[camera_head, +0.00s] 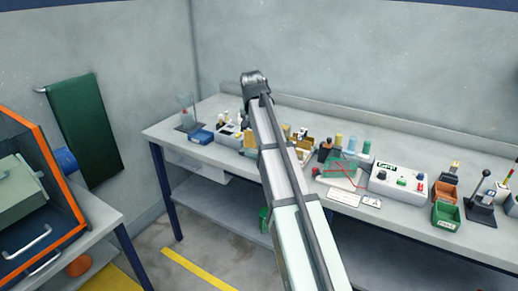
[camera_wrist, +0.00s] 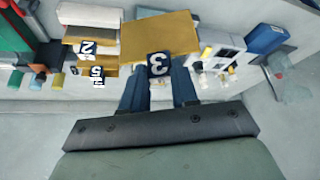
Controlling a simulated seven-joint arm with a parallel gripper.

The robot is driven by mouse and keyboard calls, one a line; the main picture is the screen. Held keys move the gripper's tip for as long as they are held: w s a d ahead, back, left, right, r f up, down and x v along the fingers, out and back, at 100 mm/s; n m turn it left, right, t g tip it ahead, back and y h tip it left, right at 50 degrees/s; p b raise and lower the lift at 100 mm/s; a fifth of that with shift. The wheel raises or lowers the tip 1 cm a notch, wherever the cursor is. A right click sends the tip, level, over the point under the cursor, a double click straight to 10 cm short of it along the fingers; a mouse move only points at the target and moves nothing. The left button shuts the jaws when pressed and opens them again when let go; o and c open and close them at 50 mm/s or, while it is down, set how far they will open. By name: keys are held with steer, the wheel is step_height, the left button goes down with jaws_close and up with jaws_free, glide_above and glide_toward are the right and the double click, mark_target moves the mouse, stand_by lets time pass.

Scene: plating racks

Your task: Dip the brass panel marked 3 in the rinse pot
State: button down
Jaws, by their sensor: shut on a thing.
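The brass panel marked 3 (camera_wrist: 155,30) is a flat gold plate with a dark tag bearing a white 3, in the upper middle of the wrist view. My gripper (camera_wrist: 160,75) is shut on it at the tag end, its blue fingers on either side. Brass panels marked 2 (camera_wrist: 103,33) and 5 (camera_wrist: 92,60) are just to the left. Whether panel 3 is clear of its support cannot be told. I cannot identify the rinse pot; small white vessels (camera_wrist: 215,62) stand right of panel 3.
A blue box (camera_head: 201,136) and a glass item on a dark base (camera_head: 186,112) stand at the bench's left end. Coloured cylinders (camera_head: 351,144), a white control box (camera_head: 398,184) and a green bin (camera_head: 446,215) are right of my arm. The bench's front strip is mostly clear.

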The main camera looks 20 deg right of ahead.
steer(key=w+d+r+m+h, duration=0.2)
steer(key=w+r+m, duration=0.1)
steer(key=w, duration=0.5)
steer(key=shift+r+m+g, duration=0.3)
steer(key=shift+m+g, duration=0.1)
steer(key=shift+m, duration=0.4)
steer(key=shift+s+d+f, duration=0.1)
steer(key=shift+f, duration=0.15)
step_height(320, 180, down, 11)
stand_by(1.9)
steer(key=shift+f, duration=0.3)
stand_by(1.0)
steer(key=shift+r, duration=0.15)
stand_by(1.4)
